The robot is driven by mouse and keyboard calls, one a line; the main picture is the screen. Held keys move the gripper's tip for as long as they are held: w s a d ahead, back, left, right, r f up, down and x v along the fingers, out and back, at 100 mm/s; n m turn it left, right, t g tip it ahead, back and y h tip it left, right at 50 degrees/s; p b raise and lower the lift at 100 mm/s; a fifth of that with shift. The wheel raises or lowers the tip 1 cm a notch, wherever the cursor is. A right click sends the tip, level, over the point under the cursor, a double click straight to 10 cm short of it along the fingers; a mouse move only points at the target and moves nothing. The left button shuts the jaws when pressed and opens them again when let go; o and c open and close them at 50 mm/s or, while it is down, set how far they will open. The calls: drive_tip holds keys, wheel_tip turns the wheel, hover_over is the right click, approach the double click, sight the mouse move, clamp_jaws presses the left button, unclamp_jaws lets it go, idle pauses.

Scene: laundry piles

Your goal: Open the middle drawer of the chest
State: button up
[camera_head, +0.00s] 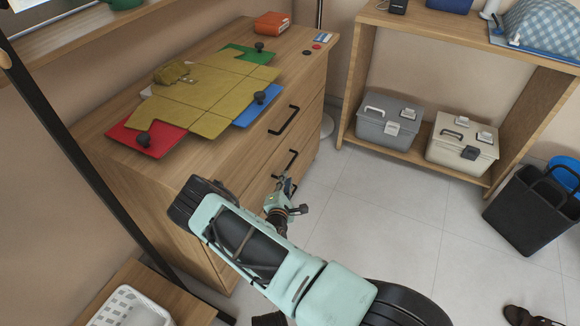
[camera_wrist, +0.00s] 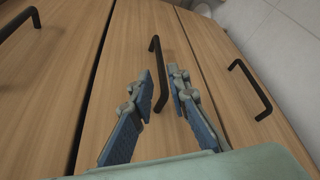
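The wooden chest (camera_head: 165,190) stands at the left with its drawer fronts facing right. Its middle drawer (camera_wrist: 125,62) fills the centre of the wrist view and looks closed. That drawer's black bar handle (camera_wrist: 154,46) also shows in the head view (camera_head: 291,160), just above my gripper. My gripper (camera_head: 286,183) is in front of the chest. In the wrist view, my gripper (camera_wrist: 161,78) is open, with one finger on each side of the middle handle. I cannot tell whether either finger touches it. The top drawer's handle (camera_wrist: 17,22) and the bottom drawer's handle (camera_wrist: 249,88) lie to either side.
A folding board with an olive garment (camera_head: 205,92) and an orange box (camera_head: 272,23) lie on the chest top. A shelf (camera_head: 350,90) with two toolboxes stands at the back. A black basket (camera_head: 528,210) is at the right.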

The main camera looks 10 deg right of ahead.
sight(290, 164)
drive_tip(key=b+x, duration=0.3)
drive_tip(key=x, duration=0.5)
drive_tip(key=shift+w+d+f, duration=0.15)
drive_tip(key=shift+w+f, duration=0.05)
drive_tip(key=shift+w, duration=0.1)
drive_tip(key=shift+w+d, duration=0.1)
drive_tip(key=shift+w, duration=0.35)
clamp_jaws()
